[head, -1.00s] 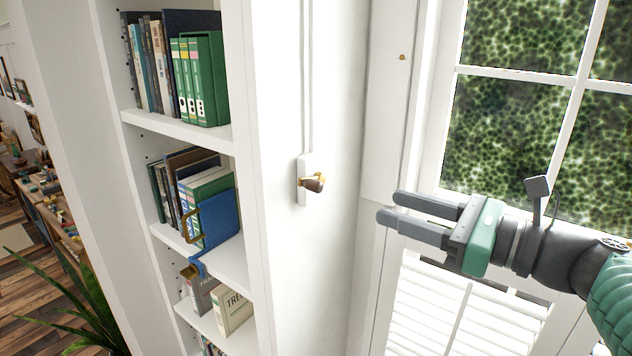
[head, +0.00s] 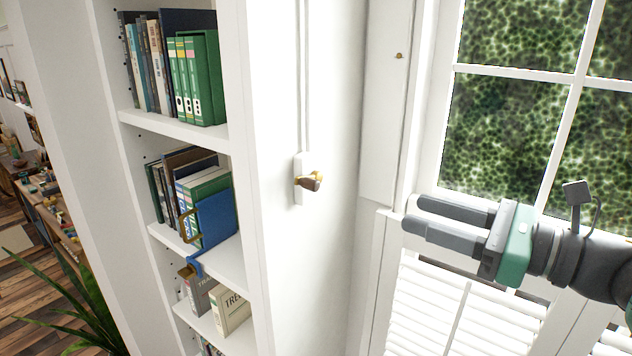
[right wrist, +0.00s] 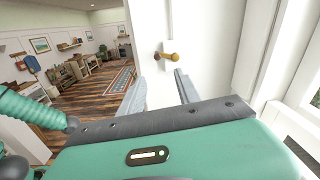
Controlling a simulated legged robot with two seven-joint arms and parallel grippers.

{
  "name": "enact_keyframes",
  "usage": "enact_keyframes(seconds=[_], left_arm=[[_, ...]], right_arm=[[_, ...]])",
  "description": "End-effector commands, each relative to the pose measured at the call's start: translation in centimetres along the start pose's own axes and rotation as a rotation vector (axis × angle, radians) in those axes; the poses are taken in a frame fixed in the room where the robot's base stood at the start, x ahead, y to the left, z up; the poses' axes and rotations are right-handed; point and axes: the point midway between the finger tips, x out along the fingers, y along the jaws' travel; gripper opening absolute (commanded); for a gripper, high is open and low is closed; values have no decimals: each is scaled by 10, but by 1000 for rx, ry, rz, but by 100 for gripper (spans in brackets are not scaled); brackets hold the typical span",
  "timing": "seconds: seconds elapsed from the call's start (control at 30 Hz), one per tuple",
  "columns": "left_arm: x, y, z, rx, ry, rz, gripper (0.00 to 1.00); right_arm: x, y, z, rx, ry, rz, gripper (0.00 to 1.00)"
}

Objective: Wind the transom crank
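The transom crank (head: 309,183) is a small brass arm with a dark brown knob on a narrow white plate fixed to the white wall. It also shows in the right wrist view (right wrist: 170,57), ahead of and beyond the fingertips. My right gripper (head: 410,217) is to the right of the crank in the head view, a little lower, in front of the window frame. It touches nothing. Its two fingers stand apart in the right wrist view (right wrist: 158,86), with nothing between them. My left gripper is not in view.
A white bookcase (head: 182,131) with books stands left of the crank; a blue bracket-like object (head: 214,222) juts from its middle shelf. A paned window (head: 510,130) with white shutters (head: 425,300) is at the right. The space before the crank is clear.

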Motion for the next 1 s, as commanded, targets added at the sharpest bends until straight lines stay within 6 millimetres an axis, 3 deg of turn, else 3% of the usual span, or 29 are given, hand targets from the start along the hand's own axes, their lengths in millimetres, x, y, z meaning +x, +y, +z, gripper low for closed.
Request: enact_keyframes(seconds=[0.23,0.5,0.7,0.93,1.0], left_arm=[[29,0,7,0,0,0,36],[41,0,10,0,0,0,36],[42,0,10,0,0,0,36],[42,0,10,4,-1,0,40],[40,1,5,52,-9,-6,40]], right_arm=[[-68,2,-6,-2,3,-4,40],[-132,1,-3,0,5,-1,40],[-146,2,-1,1,6,0,40],[-145,2,-2,1,7,0,40],[-140,-1,-11,2,24,-2,40]])
